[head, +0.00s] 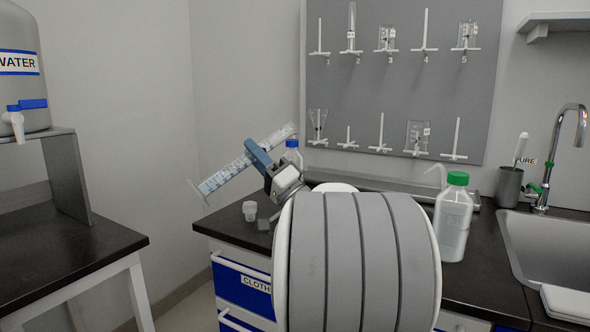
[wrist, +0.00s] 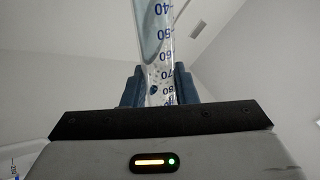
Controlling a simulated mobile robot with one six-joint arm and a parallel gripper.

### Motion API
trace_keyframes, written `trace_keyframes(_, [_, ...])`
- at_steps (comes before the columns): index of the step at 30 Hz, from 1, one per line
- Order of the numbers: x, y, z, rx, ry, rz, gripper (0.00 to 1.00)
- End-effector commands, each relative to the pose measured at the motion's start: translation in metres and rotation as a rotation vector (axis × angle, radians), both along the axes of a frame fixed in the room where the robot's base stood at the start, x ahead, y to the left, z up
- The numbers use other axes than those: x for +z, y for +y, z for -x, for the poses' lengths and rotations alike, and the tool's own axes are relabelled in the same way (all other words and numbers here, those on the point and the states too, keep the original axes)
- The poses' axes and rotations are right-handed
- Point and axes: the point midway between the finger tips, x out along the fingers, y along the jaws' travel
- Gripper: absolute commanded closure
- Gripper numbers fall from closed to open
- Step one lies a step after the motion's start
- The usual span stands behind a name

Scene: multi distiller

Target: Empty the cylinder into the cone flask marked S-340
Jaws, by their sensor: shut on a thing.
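My gripper (head: 259,156) is shut on a clear graduated cylinder (head: 225,176) and holds it in the air, tilted, its lower end to the left. The wrist view shows the cylinder (wrist: 153,35) between the blue fingers of my gripper (wrist: 159,88), with blue scale marks and what looks like liquid toward the lower numbers. A clear cone-shaped glass (head: 318,119), wide end up, hangs on the pegboard. I can read no S-340 mark in either view. My arm hides part of the counter.
A small white cup (head: 249,211) stands near the counter's left end. A green-capped bottle (head: 454,219) stands right of my arm, before the sink (head: 545,250). A water tank (head: 22,85) is at left.

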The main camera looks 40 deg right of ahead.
Motion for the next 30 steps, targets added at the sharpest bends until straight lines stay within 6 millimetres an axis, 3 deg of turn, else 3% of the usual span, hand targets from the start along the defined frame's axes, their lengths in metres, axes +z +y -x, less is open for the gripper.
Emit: trace_keyframes(30, [0.017,0.004,0.0,0.0,-0.022,-0.276,1.0])
